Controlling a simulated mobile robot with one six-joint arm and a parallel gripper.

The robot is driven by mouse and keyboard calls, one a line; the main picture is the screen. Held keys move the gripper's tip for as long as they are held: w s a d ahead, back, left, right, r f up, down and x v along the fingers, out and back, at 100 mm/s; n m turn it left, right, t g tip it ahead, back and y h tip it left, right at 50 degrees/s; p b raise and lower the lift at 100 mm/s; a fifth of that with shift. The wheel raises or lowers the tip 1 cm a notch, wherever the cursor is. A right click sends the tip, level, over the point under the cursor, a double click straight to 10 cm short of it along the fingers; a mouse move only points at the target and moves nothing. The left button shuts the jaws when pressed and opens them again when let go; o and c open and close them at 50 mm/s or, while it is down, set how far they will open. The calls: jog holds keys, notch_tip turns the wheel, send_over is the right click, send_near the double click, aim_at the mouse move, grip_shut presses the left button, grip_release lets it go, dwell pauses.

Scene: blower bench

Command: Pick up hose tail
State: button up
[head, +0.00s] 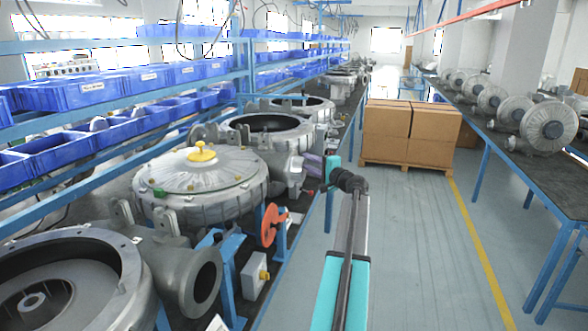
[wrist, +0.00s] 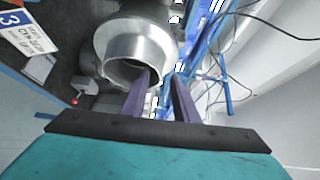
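My gripper (head: 313,166) is at the end of my teal arm, beside the blowers on the left bench. In the wrist view its two purple fingers (wrist: 162,76) stand apart, with nothing seen between them. A round grey metal pipe mouth (wrist: 135,50) of a blower is just beyond the fingertips. The left fingertip overlaps the pipe's lower rim; I cannot tell whether it touches. Thin dark cables or hoses (wrist: 245,12) run at the upper right of the wrist view, apart from the fingers. I cannot tell which thing is the hose tail.
Grey blowers (head: 200,185) line the left bench, with blue bins (head: 90,90) on racks behind. An orange handwheel (head: 271,225) and a switch box (head: 255,277) are at the bench edge. Cartons (head: 412,125) stand on a pallet ahead. The aisle floor (head: 430,240) is clear.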

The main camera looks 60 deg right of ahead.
aim_at(303, 159)
jog(key=p+x, duration=0.1)
jog(key=x, duration=0.1)
jog(key=shift+w+d+r, duration=0.15)
jog(key=shift+w, duration=0.25)
jog(key=shift+w+d+p, duration=0.15)
jog(key=shift+w+p, duration=0.25)
jog(key=shift+w, duration=0.2)
grip_shut()
